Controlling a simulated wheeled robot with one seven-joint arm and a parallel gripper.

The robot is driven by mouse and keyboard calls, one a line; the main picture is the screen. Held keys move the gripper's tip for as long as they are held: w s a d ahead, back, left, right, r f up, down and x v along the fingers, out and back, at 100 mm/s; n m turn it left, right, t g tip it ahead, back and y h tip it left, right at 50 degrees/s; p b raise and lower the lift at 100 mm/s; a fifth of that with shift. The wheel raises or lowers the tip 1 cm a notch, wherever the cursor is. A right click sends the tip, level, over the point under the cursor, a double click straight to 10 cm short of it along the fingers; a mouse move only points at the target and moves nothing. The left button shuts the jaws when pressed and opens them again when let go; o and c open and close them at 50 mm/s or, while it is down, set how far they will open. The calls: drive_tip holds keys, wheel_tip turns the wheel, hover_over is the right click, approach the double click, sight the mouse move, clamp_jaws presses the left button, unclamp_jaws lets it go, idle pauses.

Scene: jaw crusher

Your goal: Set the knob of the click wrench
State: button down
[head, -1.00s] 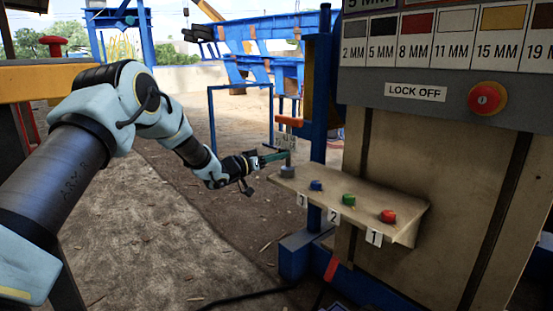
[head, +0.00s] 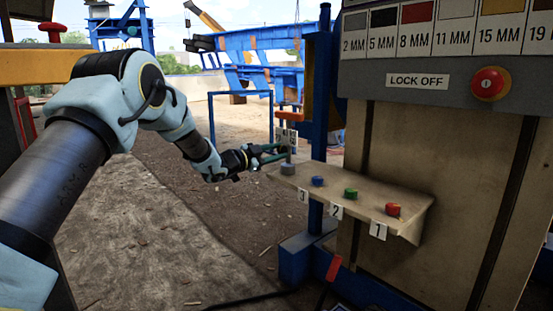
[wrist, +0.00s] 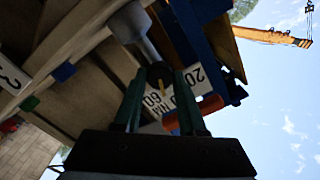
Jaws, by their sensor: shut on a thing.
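The click wrench stands upright at the far left end of the shelf in the head view, with an orange handle (head: 290,116) on top and a grey foot (head: 288,169) below. A pale scale plate with numbers sits around its knob; the wrist view shows "20", "60" and "NM" on this plate (wrist: 201,80). My gripper (head: 284,152) reaches the wrench from the left. In the wrist view its two green fingers (wrist: 160,76) are on either side of the dark knob (wrist: 156,72), shut on it. A yellow mark shows on the knob. The fingertips partly hide the plate.
The shelf (head: 408,229) carries blue, green and red buttons, labelled 3, 2 and 1. A lock-off panel with a red button (head: 490,83) is above it on the right. A blue post (head: 321,130) stands close behind the wrench. Open ground lies left of the shelf.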

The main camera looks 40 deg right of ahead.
drive_tip(key=m+b, duration=0.3)
drive_tip(key=m, duration=0.1)
drive_tip(key=shift+f+m, duration=0.1)
drive_tip(key=shift+m, duration=0.3)
idle(0.4)
drive_tip(key=shift+c, duration=2.4)
unclamp_jaws()
drive_tip(key=shift+a, duration=0.15)
drive_tip(key=a+p, duration=0.1)
drive_tip(key=a, duration=0.9)
drive_tip(key=shift+w+a+p, duration=0.25)
drive_tip(key=shift+w+p, duration=0.05)
